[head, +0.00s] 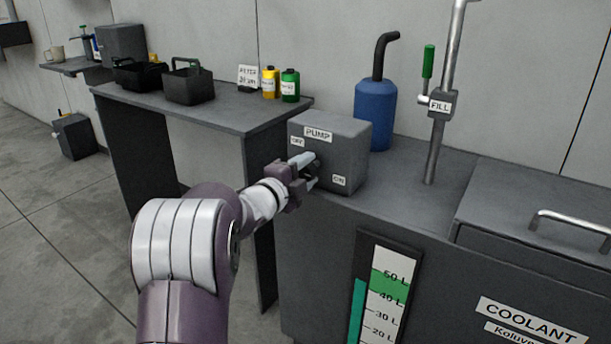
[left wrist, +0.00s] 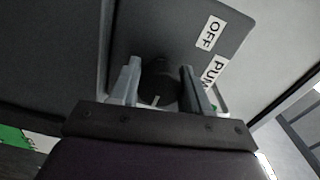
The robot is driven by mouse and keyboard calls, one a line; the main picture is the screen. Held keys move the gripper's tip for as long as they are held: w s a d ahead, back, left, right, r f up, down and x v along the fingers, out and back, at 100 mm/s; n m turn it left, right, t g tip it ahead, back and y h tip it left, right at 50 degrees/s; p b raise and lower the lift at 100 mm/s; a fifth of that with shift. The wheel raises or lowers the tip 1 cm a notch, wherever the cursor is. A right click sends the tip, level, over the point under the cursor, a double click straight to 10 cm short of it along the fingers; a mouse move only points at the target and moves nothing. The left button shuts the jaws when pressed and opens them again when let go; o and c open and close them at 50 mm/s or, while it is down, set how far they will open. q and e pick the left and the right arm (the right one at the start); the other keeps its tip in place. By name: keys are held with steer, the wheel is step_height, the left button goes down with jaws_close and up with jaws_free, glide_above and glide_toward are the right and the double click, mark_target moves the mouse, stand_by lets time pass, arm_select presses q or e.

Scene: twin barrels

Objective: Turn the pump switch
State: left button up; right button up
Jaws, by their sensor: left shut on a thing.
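The pump box (head: 345,140) is a grey block on the coolant tank, with the labels PUMP, OFF and ON on its front. My left gripper (head: 312,170) is at the front of the box, between the OFF and ON labels. In the left wrist view the two fingers of my left gripper (left wrist: 160,90) stand either side of the dark round pump switch (left wrist: 158,88) and are shut on it. My right gripper is not in view.
Right of the box stand a blue canister (head: 375,112) and a pipe with a green-handled FILL valve (head: 440,104). A level gauge (head: 385,295) is on the tank front. A side table (head: 225,117) holds black baskets and two small bottles.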

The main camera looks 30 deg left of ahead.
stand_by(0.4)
arm_select(q)
steer(key=o, duration=1.1)
steer(key=shift+c, duration=0.2)
steer(key=shift+s, duration=0.1)
steer(key=s+a+p, duration=0.1)
steer(key=s+p, duration=0.2)
steer(key=s, duration=0.9)
steer(key=shift+s, duration=0.25)
steer(key=shift+r, duration=0.1)
